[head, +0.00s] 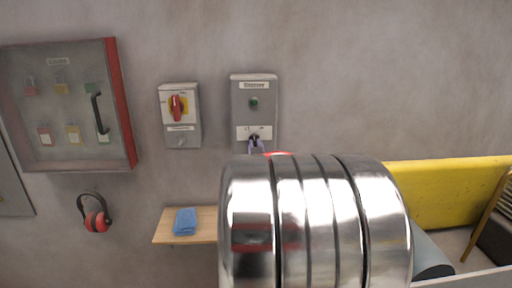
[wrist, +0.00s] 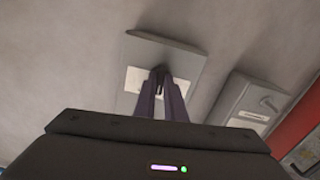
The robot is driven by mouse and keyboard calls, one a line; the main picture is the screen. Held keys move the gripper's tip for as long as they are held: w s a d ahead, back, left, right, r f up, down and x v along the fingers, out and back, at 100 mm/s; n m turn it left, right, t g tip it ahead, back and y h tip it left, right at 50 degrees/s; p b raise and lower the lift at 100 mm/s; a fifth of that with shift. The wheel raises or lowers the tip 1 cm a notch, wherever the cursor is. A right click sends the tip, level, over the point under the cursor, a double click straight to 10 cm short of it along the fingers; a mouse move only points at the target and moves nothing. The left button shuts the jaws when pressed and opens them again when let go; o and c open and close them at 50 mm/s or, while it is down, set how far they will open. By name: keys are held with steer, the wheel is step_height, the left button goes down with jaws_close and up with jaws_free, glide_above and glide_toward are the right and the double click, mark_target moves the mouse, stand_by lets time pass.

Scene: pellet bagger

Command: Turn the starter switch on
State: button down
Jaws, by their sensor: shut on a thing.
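The starter switch box (head: 253,90) is a grey wall box with a label at its top, a round green light and a dark knob on a white plate. It also shows tilted in the wrist view (wrist: 174,53). My gripper (head: 256,149) reaches the box from below, its fingers at the knob. In the wrist view my gripper (wrist: 161,81) has its two dark fingers close together on the dark switch knob (wrist: 159,71). The fingers hide most of the knob, so its exact setting is hard to read. My arm hides what lies below the box in the head view.
A grey box with a red and yellow rotary switch (head: 176,107) hangs left of the starter. A key cabinet (head: 66,150) with a red edge is farther left. Ear defenders (head: 95,215) hang below it. A wooden shelf (head: 163,232) holds a blue cloth (head: 185,222).

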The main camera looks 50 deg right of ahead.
steer(key=m, duration=0.3)
steer(key=shift+m, duration=0.4)
steer(key=shift+a+f+m, duration=0.1)
steer(key=shift+m, duration=1.7)
steer(key=c, duration=1.8)
jaws_free()
